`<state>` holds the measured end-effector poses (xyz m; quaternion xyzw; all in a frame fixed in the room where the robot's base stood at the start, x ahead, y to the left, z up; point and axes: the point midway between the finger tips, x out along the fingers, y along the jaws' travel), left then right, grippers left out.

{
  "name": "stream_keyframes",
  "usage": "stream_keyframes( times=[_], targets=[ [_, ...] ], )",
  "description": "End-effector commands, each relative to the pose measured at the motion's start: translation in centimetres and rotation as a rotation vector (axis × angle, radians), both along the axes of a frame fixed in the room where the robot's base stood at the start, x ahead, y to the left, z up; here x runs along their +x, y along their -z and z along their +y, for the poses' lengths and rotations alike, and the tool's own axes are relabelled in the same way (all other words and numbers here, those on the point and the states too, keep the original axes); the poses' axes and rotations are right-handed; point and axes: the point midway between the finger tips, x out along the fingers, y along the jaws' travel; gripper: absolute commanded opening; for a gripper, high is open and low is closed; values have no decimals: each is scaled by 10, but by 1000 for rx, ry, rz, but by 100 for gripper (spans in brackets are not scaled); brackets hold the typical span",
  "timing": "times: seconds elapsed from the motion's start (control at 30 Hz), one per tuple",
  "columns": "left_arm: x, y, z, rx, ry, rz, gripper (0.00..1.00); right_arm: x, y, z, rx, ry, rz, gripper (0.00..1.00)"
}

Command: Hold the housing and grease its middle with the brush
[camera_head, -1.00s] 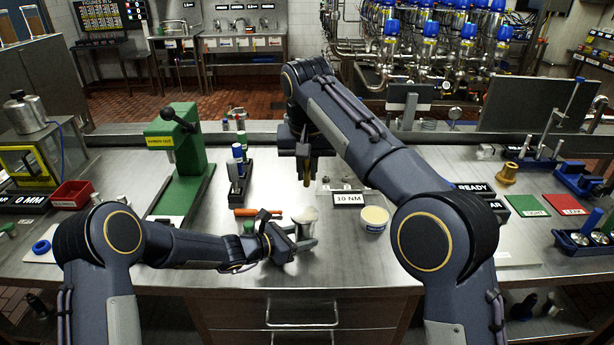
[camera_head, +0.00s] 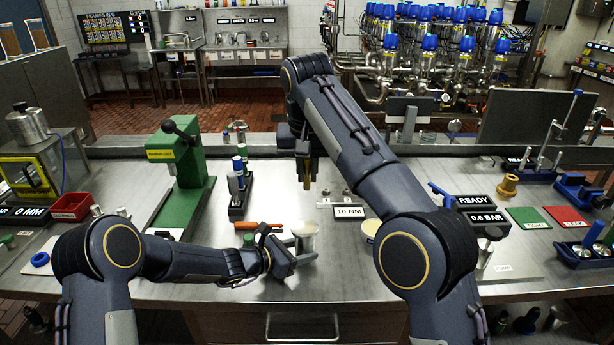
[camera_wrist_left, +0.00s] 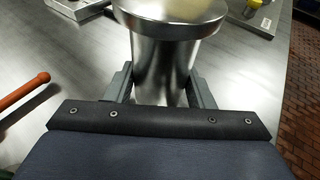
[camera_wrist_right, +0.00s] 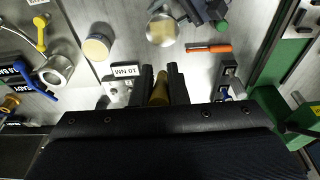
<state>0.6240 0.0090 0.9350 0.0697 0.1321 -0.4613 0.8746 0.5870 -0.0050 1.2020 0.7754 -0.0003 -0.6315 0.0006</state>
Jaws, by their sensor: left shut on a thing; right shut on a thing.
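The housing (camera_head: 305,243) is a silver metal cylinder with a wide round top, upright over the bench in front of the middle. My left gripper (camera_head: 298,260) is shut on its side; the left wrist view shows the housing (camera_wrist_left: 165,62) between both fingers (camera_wrist_left: 163,90). My right gripper (camera_head: 307,178) is above and behind the housing, apart from it. It is shut on the brush, whose brownish-yellow part (camera_wrist_right: 159,92) shows between the fingers. The bristles cannot be made out. A round tub with pale yellow contents (camera_wrist_right: 96,47) is partly hidden by my right arm in the head view.
An orange-handled tool (camera_head: 258,226) lies left of the housing. A 10 NM sign (camera_head: 349,212) stands behind it to the right. A green press (camera_head: 180,165) and a rack of blue-topped tools (camera_head: 240,190) are on the left. The bench front is fairly clear.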

Motion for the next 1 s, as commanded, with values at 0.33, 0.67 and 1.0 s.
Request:
stream_keyframes(
  times=[0.33,0.67,1.0],
  targets=[
    [0,0,0,1,-1,0,36,0,0,0,0,0,0,0],
    [0,0,0,1,0,1,36,4,9,7,0,0,2,0],
    [0,0,0,1,0,1,36,7,17,14,0,0,4,0]
  ],
)
